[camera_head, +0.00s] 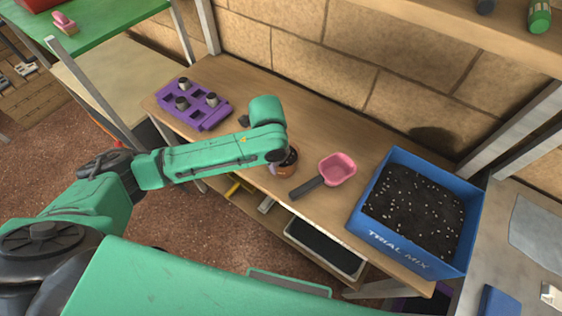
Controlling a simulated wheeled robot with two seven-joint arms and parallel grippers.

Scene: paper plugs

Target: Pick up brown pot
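The brown pot (288,169) stands on the wooden workbench, just left of a pink scoop. Its rim and dark inside show only in part, because the end of my green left arm covers much of it. My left gripper (277,165) is at the pot, under the arm's wrist. Its fingers are mostly hidden, so I cannot tell whether they are open, shut or touching the pot. My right gripper is not in view.
The pink scoop (337,170) lies right of the pot. A blue bin of dark soil (367,227) stands further right. A purple tray (211,119) with several small plugs is at the left. The wooden bench (310,118) is clear behind the pot.

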